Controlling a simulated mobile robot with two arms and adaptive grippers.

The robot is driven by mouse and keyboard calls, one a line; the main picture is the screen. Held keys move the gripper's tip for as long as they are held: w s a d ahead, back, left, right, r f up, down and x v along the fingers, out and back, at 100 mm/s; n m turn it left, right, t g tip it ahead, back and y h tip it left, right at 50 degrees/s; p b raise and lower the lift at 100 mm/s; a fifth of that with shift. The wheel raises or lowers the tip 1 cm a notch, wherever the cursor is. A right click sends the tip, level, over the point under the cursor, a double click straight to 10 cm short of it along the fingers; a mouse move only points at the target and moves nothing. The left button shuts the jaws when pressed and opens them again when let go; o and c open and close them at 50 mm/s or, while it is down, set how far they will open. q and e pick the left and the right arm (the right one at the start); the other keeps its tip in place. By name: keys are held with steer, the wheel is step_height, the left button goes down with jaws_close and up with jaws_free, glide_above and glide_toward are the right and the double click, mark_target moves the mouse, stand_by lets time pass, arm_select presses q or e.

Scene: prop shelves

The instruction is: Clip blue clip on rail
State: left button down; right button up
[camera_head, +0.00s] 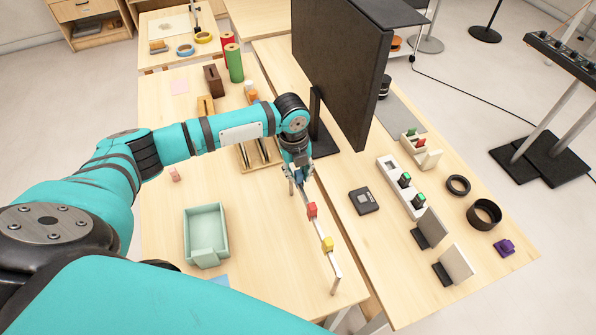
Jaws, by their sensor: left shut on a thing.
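The rail (320,230) is a thin bar on a post near the right edge of the left table. A red clip (312,210) and a yellow clip (327,244) sit on it, apart from each other. My left gripper (300,177) points down at the far end of the rail. It is shut on the blue clip (307,172), which is small and mostly hidden by the fingers. I cannot tell whether the clip touches the rail. My right gripper is not in view.
A black monitor (340,75) stands close behind and right of my left gripper. A mint tray (188,235) lies left of the rail. A wooden rack (245,158) is left of the gripper. A black-and-grey device (364,201) lies on the right table.

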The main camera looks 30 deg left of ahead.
mark_target(295, 173)
arm_select(q)
steer(key=shift+f, duration=0.5)
stand_by(1.0)
steer(key=c, duration=1.1)
jaws_free()
step_height(295, 173, up, 12)
steer(key=shift+s+a, duration=0.25)
steer(key=shift+s, duration=0.05)
